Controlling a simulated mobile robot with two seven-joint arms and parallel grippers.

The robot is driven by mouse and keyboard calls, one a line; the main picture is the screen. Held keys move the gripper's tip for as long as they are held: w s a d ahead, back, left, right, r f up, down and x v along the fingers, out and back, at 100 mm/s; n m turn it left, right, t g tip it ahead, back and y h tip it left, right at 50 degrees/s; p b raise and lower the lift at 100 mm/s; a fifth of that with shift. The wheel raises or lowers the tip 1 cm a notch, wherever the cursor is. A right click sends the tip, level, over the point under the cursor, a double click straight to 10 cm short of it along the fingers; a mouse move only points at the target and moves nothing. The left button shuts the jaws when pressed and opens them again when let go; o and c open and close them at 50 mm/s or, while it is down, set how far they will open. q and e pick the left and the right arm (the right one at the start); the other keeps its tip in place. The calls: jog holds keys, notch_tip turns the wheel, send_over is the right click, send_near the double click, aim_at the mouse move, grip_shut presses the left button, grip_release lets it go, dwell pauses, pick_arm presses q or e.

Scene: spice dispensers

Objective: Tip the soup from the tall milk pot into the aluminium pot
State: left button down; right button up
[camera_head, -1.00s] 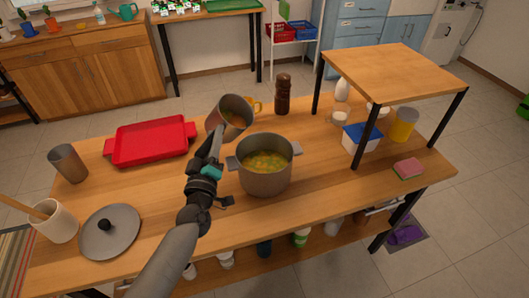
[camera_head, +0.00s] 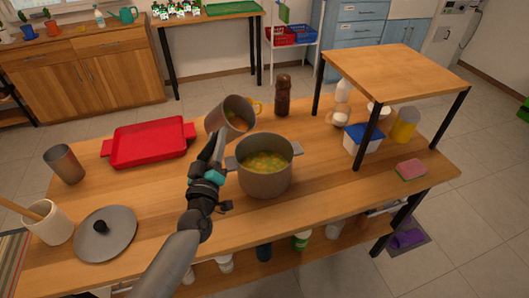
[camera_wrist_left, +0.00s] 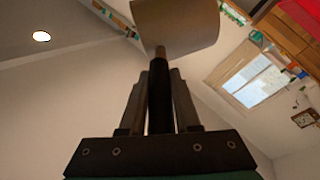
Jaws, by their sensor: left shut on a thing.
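The tall milk pot (camera_head: 218,118) is grey and tilted to the right, its mouth towards the aluminium pot, above and behind that pot's left rim. No falling stream is visible. My right gripper is not in view.
A red tray (camera_head: 150,143), a grey lid (camera_head: 105,234), a metal cup (camera_head: 65,165) and a utensil crock (camera_head: 47,223) are on the left of the table. A raised shelf (camera_head: 395,70) stands right.

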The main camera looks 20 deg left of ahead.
pick_arm(q)
jog(key=shift+d+f+m+t+h+b, duration=0.3)
jog(key=shift+m+b, duration=0.45)
jog(key=shift+b, duration=0.15)
jog(key=shift+d+f+m+t+h+b, duration=0.15)
jog(key=shift+f+m+h+b, duration=0.1)
jog(key=shift+m+b, duration=0.65)
jog(key=shift+d+f+m+t+h+b, duration=0.3)
jog(key=shift+m+b, duration=0.35)
jog(key=shift+b, duration=0.3)
